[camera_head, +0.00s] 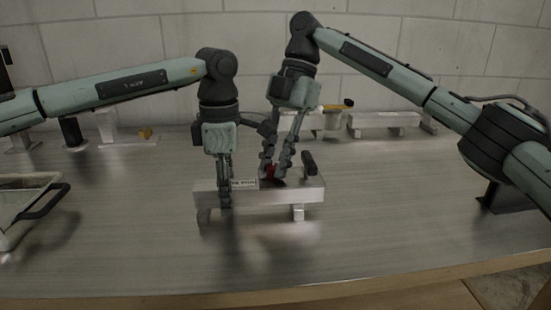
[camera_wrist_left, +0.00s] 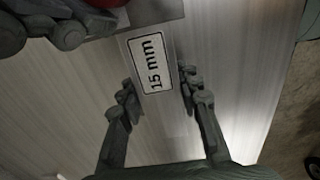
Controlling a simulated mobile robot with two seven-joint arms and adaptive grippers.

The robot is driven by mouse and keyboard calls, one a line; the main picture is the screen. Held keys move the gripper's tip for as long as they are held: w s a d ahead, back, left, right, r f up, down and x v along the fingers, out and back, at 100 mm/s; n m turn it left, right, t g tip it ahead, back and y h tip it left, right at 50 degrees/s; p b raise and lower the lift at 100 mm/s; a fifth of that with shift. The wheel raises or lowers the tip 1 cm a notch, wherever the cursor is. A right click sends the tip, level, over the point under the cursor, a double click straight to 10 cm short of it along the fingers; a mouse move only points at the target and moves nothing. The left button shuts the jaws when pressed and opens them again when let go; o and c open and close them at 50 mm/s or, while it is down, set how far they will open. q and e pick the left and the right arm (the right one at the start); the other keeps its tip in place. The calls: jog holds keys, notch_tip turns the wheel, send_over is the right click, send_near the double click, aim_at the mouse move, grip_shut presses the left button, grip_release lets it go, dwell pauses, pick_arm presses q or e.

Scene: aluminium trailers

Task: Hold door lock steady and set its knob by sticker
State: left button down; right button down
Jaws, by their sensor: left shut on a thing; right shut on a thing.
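The door lock is a silver metal block (camera_head: 262,197) raised on short feet in the middle of the table. A white sticker (camera_wrist_left: 153,63) on its top reads "15 mm" in the left wrist view. A red knob (camera_head: 270,170) stands on the block's top, partly hidden by my right gripper. My left gripper (camera_head: 225,200) points down and is shut on the block near its left end, with one finger on each side. My right gripper (camera_head: 274,172) points down and is shut on the red knob. A dark handle (camera_head: 309,163) rises at the block's right end.
A tray with a black handle (camera_head: 47,204) stands at the left edge. The table's front is clear.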

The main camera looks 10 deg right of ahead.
jog(key=m+t, duration=0.1)
jog(key=m, duration=0.3)
jog(key=shift+s+y, duration=0.1)
jog(key=shift+y, duration=0.3)
jog(key=shift+s+m+t, duration=0.1)
jog(key=shift+m+t, duration=1)
jog(key=shift+m, duration=1.1)
jog(key=c, duration=1.3)
grip_release()
jog(key=shift+c, duration=0.2)
jog(key=shift+d, duration=0.1)
jog(key=v, duration=1.2)
